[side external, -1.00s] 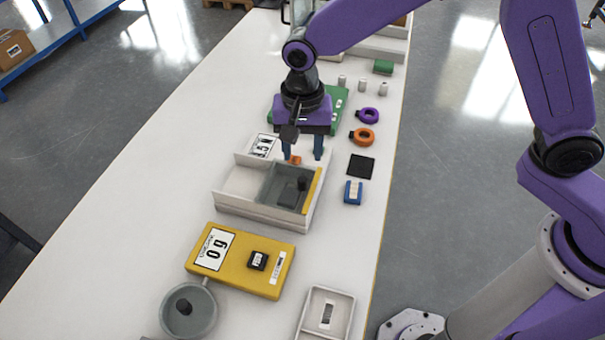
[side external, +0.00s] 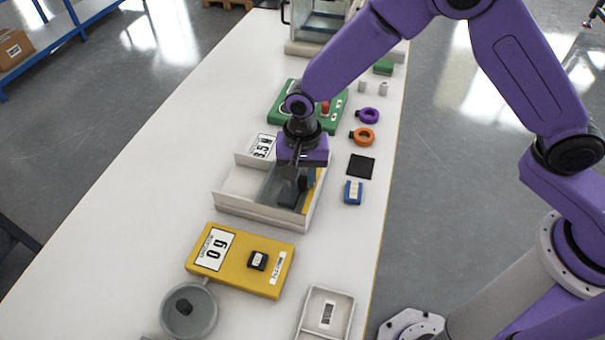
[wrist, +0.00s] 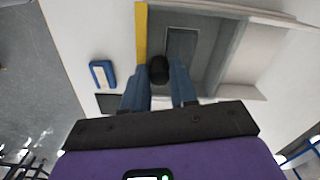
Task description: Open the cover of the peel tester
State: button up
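The peel tester appears to be the white open box (side external: 240,207) with a display card (side external: 262,146) at its back and a grey see-through cover (side external: 268,190) over its right part, beside a yellow strip (side external: 307,200). In the wrist view, a black knob (wrist: 158,70) stands on the cover side. My gripper (wrist: 160,75) is over it, its two blue fingers apart, one on each side of the knob. I cannot tell whether they touch it. In the side view, my gripper (side external: 298,185) hides part of the cover and knob.
To the right are a blue block (side external: 353,192), a black square (side external: 361,165), and orange (side external: 362,137) and purple (side external: 368,116) rings. A green device (side external: 283,110) stands behind.

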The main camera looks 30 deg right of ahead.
grip_shut()
jog(key=shift+w+a, duration=3.55)
jog(key=shift+w, duration=0.1)
jog(key=o, duration=0.5)
grip_release()
jog(key=shift+o, duration=0.2)
jog(key=shift+r, duration=0.15)
notch_tip(320, 180, up, 17)
jog(key=shift+r, duration=0.1)
